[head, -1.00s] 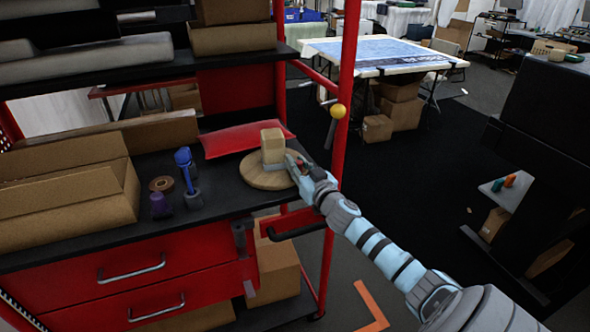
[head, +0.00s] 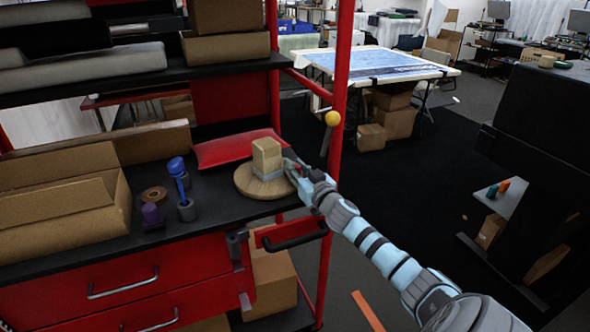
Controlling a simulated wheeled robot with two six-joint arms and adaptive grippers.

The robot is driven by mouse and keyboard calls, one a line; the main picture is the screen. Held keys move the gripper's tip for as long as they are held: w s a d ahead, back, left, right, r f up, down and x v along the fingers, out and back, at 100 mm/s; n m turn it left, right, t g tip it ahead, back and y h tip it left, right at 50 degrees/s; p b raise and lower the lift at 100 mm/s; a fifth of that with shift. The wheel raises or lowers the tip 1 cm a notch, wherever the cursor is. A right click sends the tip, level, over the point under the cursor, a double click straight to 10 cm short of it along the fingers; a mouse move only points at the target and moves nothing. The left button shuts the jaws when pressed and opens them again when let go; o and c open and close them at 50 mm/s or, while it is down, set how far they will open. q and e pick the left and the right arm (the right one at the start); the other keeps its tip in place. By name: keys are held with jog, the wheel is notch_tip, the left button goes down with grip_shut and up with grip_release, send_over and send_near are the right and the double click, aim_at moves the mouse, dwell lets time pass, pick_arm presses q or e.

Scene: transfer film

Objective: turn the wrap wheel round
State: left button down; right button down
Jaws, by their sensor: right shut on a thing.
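The wrap wheel (head: 243,184), a round light wooden disc, lies on the black bench top. A tan block (head: 267,155) stands upright on it, with a pale grey band (head: 267,176) around its lower part. My right gripper (head: 290,163) is at the wheel's right side, close beside the block. It is shut on the wheel's edge, though its fingertips are small and partly hidden. My left gripper is not in view.
A red pouch (head: 232,149) lies behind the wheel. A blue-handled tool (head: 178,172), a purple item (head: 152,214) and a brown roll (head: 154,194) stand left. A red post (head: 340,95) with a yellow knob (head: 332,118) rises near my right arm. An open cardboard box (head: 65,212) fills the left.

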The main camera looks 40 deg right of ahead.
dwell(0.4)
jog(key=c, duration=1.4)
grip_release()
jog(key=shift+d, duration=0.15)
